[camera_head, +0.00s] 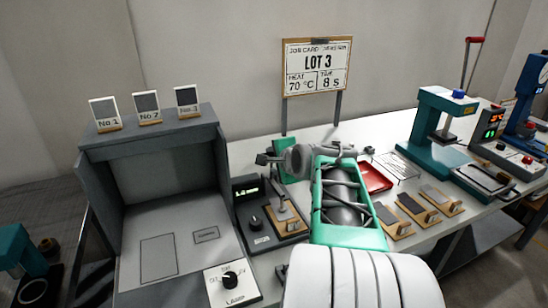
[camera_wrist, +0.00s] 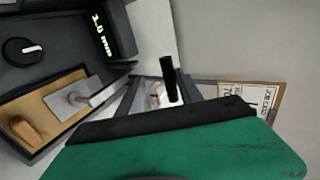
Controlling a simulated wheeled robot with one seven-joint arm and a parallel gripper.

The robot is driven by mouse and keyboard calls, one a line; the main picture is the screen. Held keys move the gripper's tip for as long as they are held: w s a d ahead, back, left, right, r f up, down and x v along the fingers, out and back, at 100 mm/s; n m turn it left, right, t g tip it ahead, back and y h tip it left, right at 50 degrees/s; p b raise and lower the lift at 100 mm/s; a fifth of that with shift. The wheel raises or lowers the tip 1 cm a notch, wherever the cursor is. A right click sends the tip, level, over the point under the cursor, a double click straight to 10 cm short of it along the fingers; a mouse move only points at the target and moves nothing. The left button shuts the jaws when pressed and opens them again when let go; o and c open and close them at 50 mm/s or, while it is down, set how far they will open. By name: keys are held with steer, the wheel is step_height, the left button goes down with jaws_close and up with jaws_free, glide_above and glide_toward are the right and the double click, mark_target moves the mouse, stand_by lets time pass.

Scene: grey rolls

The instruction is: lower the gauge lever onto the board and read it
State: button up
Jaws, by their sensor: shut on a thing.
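The gauge (camera_head: 258,225) is a dark box with a lit green display and a knob, left of my arm in the head view. Its display (camera_wrist: 102,32) and knob (camera_wrist: 22,50) also show in the wrist view; the digits are too small to read surely. A tan board (camera_head: 292,222) lies at its right side. A grey foot with a short rod (camera_wrist: 84,92) is over the board in the wrist view; whether it touches is unclear. My gripper (camera_wrist: 162,95) is shut on the gauge lever, whose black grip (camera_wrist: 171,80) sticks up beyond my green hand. The jaws are mostly hidden.
A grey booth (camera_head: 150,170) with several numbered cards on top stands at left. Several tan boards with dark plates (camera_head: 410,205) and a red tray (camera_head: 374,177) lie right of my arm. A teal press (camera_head: 440,130) is farther right. A LOT 3 job card (camera_head: 318,66) stands behind.

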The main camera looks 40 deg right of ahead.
steer(key=o, duration=0.7)
steer(key=shift+f, duration=0.75)
steer(key=shift+r, duration=0.2)
steer(key=v, duration=0.7)
steer(key=shift+s+a+r+p, duration=0.1)
steer(key=shift+s+r+p, duration=0.15)
steer(key=shift+p, duration=0.05)
